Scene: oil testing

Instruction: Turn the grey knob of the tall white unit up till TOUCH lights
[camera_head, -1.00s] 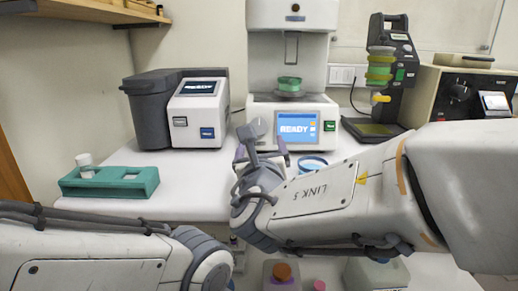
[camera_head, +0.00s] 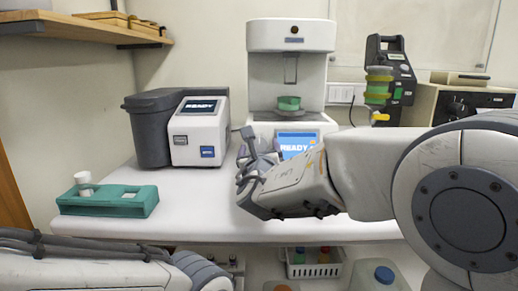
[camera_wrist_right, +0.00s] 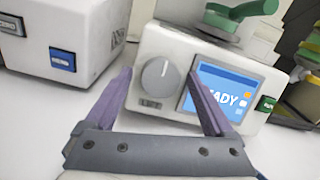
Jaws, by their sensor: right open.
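The tall white unit (camera_head: 290,38) stands at the back of the white table, with a green-topped part in its bay. Its blue screen (camera_head: 298,146) reads READY. The grey knob (camera_wrist_right: 158,82) sits left of the screen in the right wrist view, its pointer mark near upright. My right gripper (camera_head: 259,146) is in front of the unit's base and hides the knob in the head view. Its purple fingers are open and appear on either side of the knob in the wrist view; I see no contact. My left gripper is out of view.
A grey and white instrument (camera_head: 200,137) stands left of the unit. A teal rack (camera_head: 107,205) with a white-capped vial lies at the front left. A dark stand (camera_head: 393,60) with green and yellow parts is at the right. The table's left middle is clear.

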